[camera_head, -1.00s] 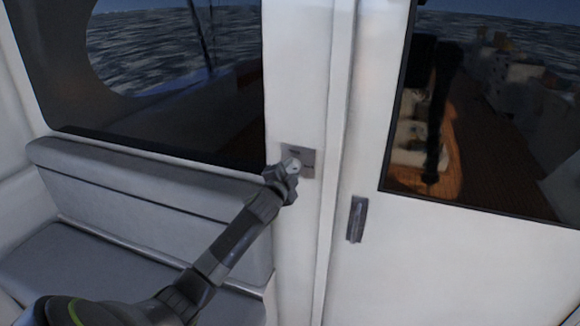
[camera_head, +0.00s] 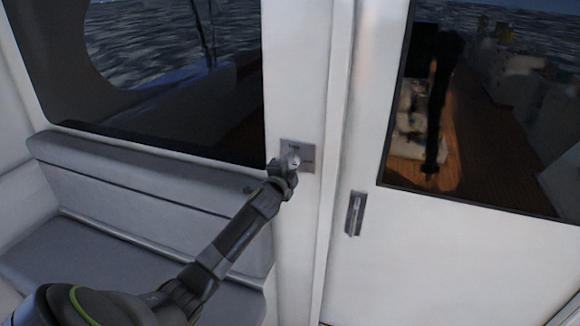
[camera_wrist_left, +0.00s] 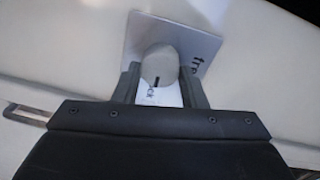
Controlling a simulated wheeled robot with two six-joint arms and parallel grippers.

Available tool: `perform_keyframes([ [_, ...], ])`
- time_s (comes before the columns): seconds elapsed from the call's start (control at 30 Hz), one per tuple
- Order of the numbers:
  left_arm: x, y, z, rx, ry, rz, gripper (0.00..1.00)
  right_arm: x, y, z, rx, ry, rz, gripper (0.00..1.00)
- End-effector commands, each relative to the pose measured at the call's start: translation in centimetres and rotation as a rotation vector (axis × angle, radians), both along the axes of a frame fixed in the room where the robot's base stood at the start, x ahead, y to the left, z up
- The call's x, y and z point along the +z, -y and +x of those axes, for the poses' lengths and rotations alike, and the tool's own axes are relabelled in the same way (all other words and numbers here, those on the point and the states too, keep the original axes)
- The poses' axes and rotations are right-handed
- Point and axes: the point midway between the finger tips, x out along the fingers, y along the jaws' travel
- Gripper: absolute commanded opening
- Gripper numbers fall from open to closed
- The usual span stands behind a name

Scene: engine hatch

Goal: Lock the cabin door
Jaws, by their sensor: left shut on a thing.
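The white cabin door (camera_head: 430,250) with a dark window fills the right of the head view. A metal lock plate (camera_head: 307,153) is on the white post to the left of the door. It also shows in the left wrist view (camera_wrist_left: 200,50), tilted, with partly hidden lettering. A rounded grey lock knob (camera_wrist_left: 158,65) with a dark mark stands on the plate. My left gripper (camera_wrist_left: 158,88) is shut on the knob, one finger on each side. In the head view my left gripper (camera_head: 284,168) is at the plate. My right gripper is not in view.
A recessed door handle (camera_head: 355,214) is on the door, right of and below the lock plate. A grey cushioned bench (camera_head: 100,260) stands at the left under a dark window. The floor is mostly out of view.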

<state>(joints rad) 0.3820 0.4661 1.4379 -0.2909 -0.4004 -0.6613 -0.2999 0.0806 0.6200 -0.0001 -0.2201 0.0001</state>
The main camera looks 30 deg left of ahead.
Motion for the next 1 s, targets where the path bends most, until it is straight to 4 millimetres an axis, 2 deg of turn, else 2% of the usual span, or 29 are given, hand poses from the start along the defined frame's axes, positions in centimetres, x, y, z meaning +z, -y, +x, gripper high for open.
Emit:
perform_keyframes([
  [0.07,0.0,0.0,0.0,0.001,-0.002,0.006,0.15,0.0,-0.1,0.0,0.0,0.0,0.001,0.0],
  [0.1,0.0,0.0,0.0,0.001,-0.002,0.006,0.42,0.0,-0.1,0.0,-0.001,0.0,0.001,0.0],
  [0.23,0.0,-0.1,0.0,0.001,-0.002,0.004,0.59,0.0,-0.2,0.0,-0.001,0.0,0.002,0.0],
  [0.67,-0.1,0.0,-0.6,0.002,-0.002,0.003,0.6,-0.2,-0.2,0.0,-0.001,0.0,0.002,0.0],
  [1.0,-0.1,1.1,-4.8,0.0,0.0,0.002,0.6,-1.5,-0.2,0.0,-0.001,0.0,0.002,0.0],
])
